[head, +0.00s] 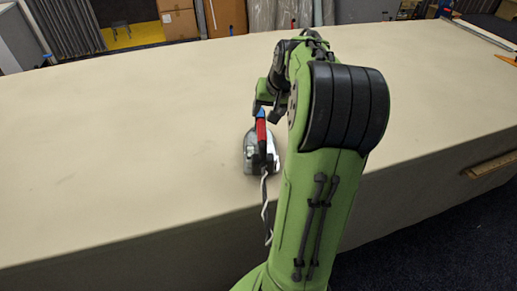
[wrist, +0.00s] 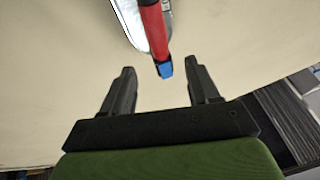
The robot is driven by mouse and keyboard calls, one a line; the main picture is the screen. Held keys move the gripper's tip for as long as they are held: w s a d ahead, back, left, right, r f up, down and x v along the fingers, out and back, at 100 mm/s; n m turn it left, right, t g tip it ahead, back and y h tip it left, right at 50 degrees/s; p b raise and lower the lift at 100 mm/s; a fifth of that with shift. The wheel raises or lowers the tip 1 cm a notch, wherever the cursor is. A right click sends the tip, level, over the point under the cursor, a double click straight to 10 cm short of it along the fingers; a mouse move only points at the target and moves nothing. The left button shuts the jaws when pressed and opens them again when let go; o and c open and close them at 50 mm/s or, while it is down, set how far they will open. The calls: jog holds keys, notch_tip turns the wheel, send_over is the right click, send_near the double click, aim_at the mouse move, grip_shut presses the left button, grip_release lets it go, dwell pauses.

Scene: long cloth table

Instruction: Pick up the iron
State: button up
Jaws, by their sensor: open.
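The iron (head: 247,158) stands on the cloth table near its front edge, with a silver body and a red and black handle tipped in blue. Its grey cord hangs over the front edge. In the wrist view the silver body (wrist: 127,18) and the red handle (wrist: 154,27) enter from the top, and the blue tip points toward the space between the jaws. My gripper (wrist: 161,72) is open and empty, its two black fingers spread either side of the handle's line. In the head view my arm hides part of the gripper.
The beige table (head: 110,150) is wide and clear around the iron. A wooden strip (head: 492,165) sits at the table's right front side. Cardboard boxes (head: 178,20) stand on the floor beyond the far edge. Long tools lie at the far right.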

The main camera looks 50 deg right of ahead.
aim_at(262, 124)
jog(key=x, duration=0.4)
jog(key=shift+d+f+b, duration=0.25)
jog(key=shift+d+b, duration=0.05)
jog(key=shift+b, duration=0.05)
jog(key=x, duration=0.2)
jog(key=b+x, duration=0.1)
jog(key=x, duration=0.2)
jog(key=shift+a+f, duration=0.3)
jog(key=shift+f, duration=0.1)
jog(key=shift+w+d+f, duration=0.1)
jog(key=shift+w+f, duration=0.05)
jog(key=shift+w, duration=0.05)
jog(key=shift+s, duration=0.15)
jog(key=c, duration=0.3)
grip_shut()
jog(key=shift+r, duration=0.3)
